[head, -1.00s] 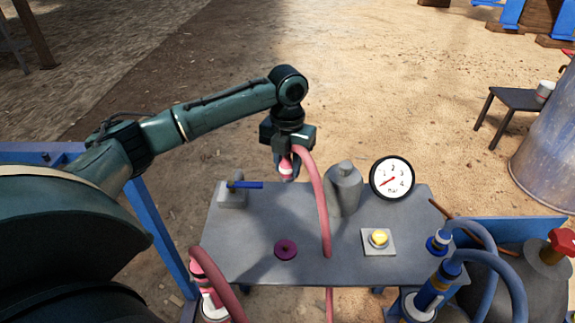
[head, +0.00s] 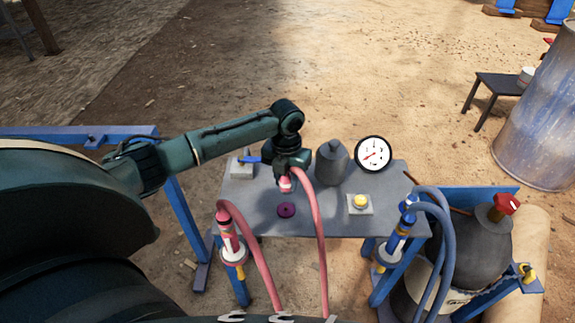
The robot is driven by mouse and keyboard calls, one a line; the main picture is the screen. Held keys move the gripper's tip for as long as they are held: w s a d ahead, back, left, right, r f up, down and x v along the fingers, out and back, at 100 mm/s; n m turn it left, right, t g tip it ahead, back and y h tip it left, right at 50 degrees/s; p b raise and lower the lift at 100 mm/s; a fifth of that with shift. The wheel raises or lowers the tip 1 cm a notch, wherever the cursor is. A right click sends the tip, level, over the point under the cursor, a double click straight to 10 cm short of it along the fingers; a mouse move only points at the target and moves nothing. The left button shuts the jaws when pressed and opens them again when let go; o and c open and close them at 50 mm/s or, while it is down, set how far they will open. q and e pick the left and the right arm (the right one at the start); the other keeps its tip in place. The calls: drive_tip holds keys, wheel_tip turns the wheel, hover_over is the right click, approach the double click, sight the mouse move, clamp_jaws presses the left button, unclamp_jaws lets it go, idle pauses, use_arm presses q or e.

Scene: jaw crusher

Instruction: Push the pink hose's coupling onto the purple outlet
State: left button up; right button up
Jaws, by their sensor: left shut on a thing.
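My left gripper (head: 288,172) is shut on the pink hose's coupling (head: 286,184), a pink piece with a white band, and holds it above the grey table. The pink hose (head: 318,235) arches from the coupling and hangs down over the table's front edge. The purple outlet (head: 286,210) is a dark round disc on the tabletop, just below the coupling in the picture. The coupling appears apart from it. The fingertips are partly hidden behind the hose and wrist. My right gripper is not in view.
The table (head: 250,218) also bears a blue-handled valve (head: 243,167), a grey bottle (head: 331,162), a dial gauge (head: 374,153) and a yellow button (head: 360,202). Another pink hose end (head: 228,235) stands front left; blue hoses (head: 440,235) stand at the right.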

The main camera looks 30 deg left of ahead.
use_arm(q)
drive_tip(key=shift+s+d, duration=0.2)
drive_tip(key=shift+s, duration=0.15)
drive_tip(key=shift+f, duration=0.15)
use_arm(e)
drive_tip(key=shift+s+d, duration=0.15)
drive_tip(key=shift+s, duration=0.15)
use_arm(q)
drive_tip(key=shift+f, duration=0.15)
drive_tip(key=shift+f+b, duration=0.6)
drive_tip(key=shift+b, duration=0.05)
wheel_tip(320, 180, down, 2)
drive_tip(key=b, duration=0.2)
drive_tip(key=shift+f+b, duration=0.25)
drive_tip(key=shift+b, duration=0.05)
drive_tip(key=shift+f+b, duration=0.75)
drive_tip(key=shift+b, duration=0.05)
drive_tip(key=shift+f, duration=0.15)
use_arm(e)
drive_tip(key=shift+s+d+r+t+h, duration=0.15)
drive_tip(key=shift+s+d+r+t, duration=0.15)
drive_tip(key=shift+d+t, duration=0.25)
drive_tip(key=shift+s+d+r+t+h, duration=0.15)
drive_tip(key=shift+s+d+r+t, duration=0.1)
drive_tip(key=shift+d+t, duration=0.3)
